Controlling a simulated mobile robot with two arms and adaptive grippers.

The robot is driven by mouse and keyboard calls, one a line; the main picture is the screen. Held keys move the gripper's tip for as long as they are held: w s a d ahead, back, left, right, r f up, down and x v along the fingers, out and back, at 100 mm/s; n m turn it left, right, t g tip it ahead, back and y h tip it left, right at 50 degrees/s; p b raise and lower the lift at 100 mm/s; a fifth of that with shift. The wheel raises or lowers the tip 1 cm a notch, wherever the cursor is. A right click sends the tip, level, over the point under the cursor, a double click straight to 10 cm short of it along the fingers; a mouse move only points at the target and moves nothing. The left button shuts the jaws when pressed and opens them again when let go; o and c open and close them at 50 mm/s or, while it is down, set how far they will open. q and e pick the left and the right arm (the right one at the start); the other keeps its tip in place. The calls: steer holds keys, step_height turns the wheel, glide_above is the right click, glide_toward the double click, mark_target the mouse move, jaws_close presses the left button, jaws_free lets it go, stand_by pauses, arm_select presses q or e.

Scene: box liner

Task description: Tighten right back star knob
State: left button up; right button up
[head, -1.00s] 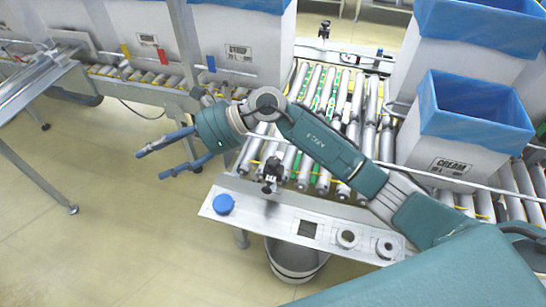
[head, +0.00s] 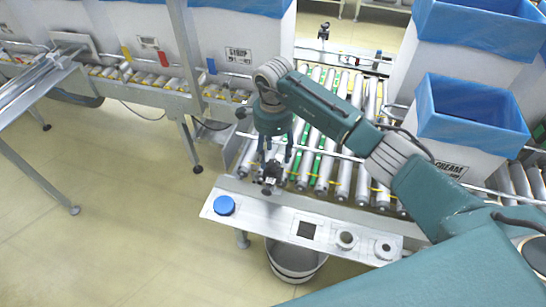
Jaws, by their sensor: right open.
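A black clamp with a dark knob (head: 271,173) stands at the near edge of the roller conveyor, behind the metal panel. A similar black clamp (head: 323,32) stands at the far end of the conveyor, small in view. I cannot tell from the picture which one is the right back star knob. My right gripper (head: 275,157) points down over the near clamp, open, with one finger on each side above it. I cannot tell whether the fingers touch it. My left gripper is not in view.
A metal panel (head: 325,228) with a blue button (head: 224,205) lies in front of the conveyor (head: 345,180). Blue-lined white boxes stand right (head: 470,120) and at the back left. A bucket (head: 295,260) sits below.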

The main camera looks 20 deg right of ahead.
mark_target(273, 163)
steer(key=shift+f, duration=1.7)
steer(key=c, duration=1.1)
steer(key=shift+c, duration=0.3)
